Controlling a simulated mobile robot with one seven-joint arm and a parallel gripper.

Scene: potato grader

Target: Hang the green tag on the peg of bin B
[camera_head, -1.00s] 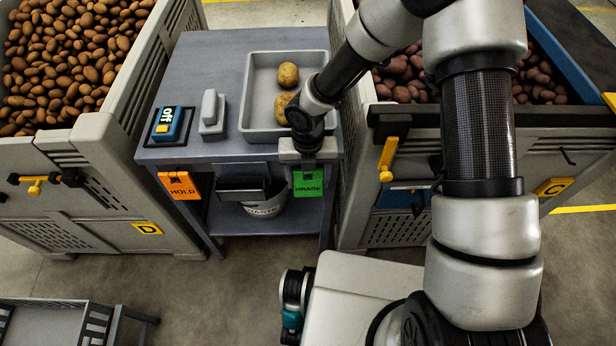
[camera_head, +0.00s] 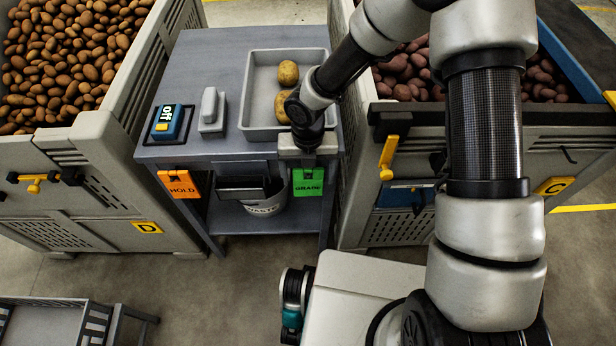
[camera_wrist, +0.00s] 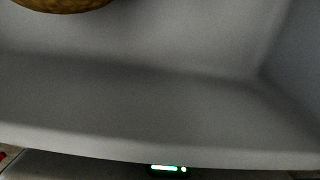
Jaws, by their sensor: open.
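The green tag (camera_head: 307,183), lettered GRADE, hangs at the front right edge of the grey table. My gripper (camera_head: 307,163) is open and points down just above the tag; its fingertips are hard to make out, and I cannot tell whether they touch the tag. In the wrist view a small bright green strip (camera_wrist: 168,169) shows at the bottom edge; I cannot tell what it is. No label B and no peg that I can tie to bin B show.
An orange HOLD tag (camera_head: 180,184) hangs at the table's front left. A grey tray (camera_head: 262,70) holds potatoes beside my arm. A blue switch box (camera_head: 168,122) lies left. Bin D (camera_head: 147,228) stands left and bin C (camera_head: 553,187) right. A waste bucket (camera_head: 266,207) sits below.

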